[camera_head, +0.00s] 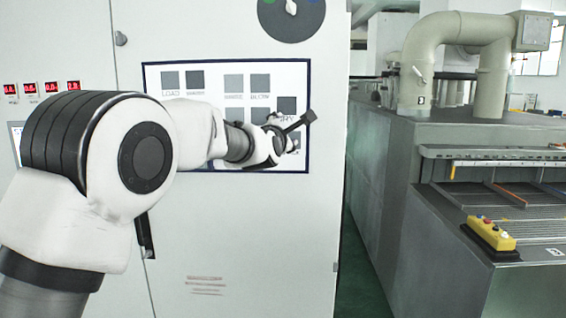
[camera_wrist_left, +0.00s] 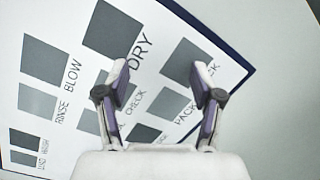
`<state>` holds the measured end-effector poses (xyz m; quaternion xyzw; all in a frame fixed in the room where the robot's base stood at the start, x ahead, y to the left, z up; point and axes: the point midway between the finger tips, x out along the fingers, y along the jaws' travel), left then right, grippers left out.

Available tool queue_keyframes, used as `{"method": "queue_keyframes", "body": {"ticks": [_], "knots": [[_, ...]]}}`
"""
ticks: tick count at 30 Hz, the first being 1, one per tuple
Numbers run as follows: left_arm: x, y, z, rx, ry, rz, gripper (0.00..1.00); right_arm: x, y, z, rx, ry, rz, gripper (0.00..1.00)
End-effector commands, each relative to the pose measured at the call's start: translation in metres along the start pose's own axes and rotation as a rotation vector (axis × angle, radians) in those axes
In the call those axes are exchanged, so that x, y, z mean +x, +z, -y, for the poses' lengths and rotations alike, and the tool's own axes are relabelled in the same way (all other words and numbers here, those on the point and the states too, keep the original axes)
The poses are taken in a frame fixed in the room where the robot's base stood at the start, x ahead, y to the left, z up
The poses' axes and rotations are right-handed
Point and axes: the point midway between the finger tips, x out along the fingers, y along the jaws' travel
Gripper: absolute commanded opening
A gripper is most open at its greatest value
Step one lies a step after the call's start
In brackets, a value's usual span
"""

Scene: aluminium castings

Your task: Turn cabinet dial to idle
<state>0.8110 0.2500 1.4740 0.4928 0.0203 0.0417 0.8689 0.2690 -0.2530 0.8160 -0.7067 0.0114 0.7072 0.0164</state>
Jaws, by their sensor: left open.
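The cabinet dial (camera_head: 291,24) is a dark grey disc at the top of the head view, cut off by the upper edge. A pale pointer shows at its middle, with bits of green and blue near its rim. Its full setting is hidden. My left arm reaches across the cabinet front, and my left gripper (camera_head: 290,137) is below the dial, in front of the labelled panel (camera_head: 218,88). In the left wrist view my left gripper (camera_wrist_left: 160,82) is open and empty, its fingers spread before the panel. The dial is not in that view. My right gripper is not in view.
The panel carries grey squares with labels such as DRY (camera_wrist_left: 112,28), RINSE, BLOW and CHECK. Red displays (camera_head: 52,87) and a small latch (camera_head: 121,39) are on the cabinet. At right are a grey machine with a pipe (camera_head: 425,65) and a yellow button box (camera_head: 491,234).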

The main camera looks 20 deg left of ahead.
Motion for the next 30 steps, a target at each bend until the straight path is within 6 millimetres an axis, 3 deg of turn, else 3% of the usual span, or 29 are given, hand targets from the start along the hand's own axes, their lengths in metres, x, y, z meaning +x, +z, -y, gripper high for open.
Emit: {"method": "queue_keyframes", "body": {"ticks": [3, 9, 26, 28, 30], "knots": [[0.002, -0.016, 0.025, 0.048, -0.029, -0.019, 0.67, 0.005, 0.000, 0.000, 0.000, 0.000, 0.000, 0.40], [0.003, -0.034, 0.052, 0.110, -0.066, -0.038, 0.67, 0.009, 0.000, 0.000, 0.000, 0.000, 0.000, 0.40], [0.003, -0.040, 0.061, 0.132, -0.079, -0.045, 0.67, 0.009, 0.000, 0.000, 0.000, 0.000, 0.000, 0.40], [0.003, -0.049, 0.074, 0.157, -0.098, -0.054, 0.67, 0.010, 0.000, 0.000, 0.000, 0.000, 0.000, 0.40], [0.002, -0.066, 0.100, 0.214, -0.139, -0.071, 0.67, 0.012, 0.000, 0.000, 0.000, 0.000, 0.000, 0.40]]}}
